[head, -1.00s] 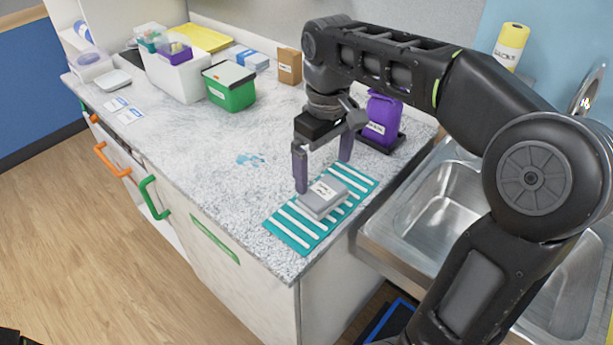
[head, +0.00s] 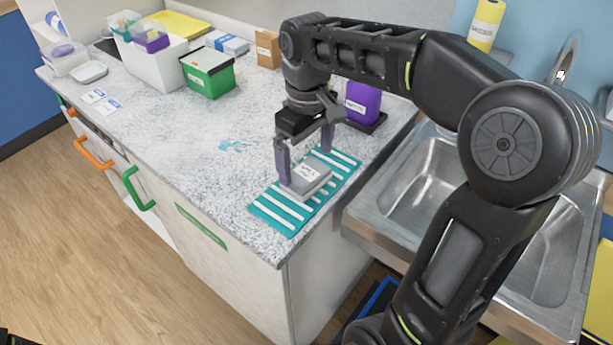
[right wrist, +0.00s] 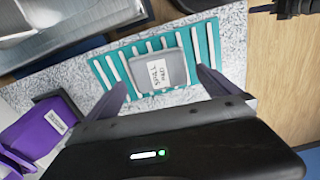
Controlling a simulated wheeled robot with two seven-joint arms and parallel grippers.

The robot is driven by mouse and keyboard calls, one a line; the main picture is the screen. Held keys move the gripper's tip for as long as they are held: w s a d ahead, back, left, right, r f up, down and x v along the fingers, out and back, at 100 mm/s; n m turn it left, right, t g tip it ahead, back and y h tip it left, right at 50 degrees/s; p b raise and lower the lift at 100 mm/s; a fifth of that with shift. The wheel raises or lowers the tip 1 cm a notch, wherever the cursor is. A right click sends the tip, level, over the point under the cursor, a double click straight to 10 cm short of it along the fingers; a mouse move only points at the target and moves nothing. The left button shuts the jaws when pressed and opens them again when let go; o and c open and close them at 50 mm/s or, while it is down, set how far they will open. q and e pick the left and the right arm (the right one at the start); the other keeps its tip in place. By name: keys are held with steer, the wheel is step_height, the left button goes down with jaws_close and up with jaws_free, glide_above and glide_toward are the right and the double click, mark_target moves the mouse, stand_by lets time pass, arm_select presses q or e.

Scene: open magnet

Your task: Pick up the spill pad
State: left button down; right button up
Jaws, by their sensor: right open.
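The spill pad (head: 306,177) is a grey block with a white label. It lies on a teal mat with white ribs (head: 277,213) near the counter's front corner. In the right wrist view the spill pad (right wrist: 158,70) reads "SPILL PAD" and lies between and just beyond the fingertips. My right gripper (head: 305,166) is open, its fingers on either side of the pad, with no clear grip on it. The mat (right wrist: 205,45) also shows in the right wrist view. My left gripper is not seen.
A purple container (head: 362,103) stands on a dark tray behind the gripper. A steel sink (head: 425,180) is to the right. A green bin (head: 208,74) and a white bin (head: 152,62) stand at the back left. A blue spill (head: 232,145) lies on the clear middle counter.

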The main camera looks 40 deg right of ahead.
mark_target(307, 172)
step_height(307, 172, down, 5)
steer(key=shift+w+d, duration=0.1)
stand_by(0.7)
steer(key=c, duration=1.1)
steer(key=shift+r, duration=0.1)
step_height(307, 172, up, 7)
steer(key=shift+r, duration=0.1)
step_height(307, 172, up, 3)
steer(key=shift+f+p, duration=0.1)
steer(key=shift+p, duration=0.9)
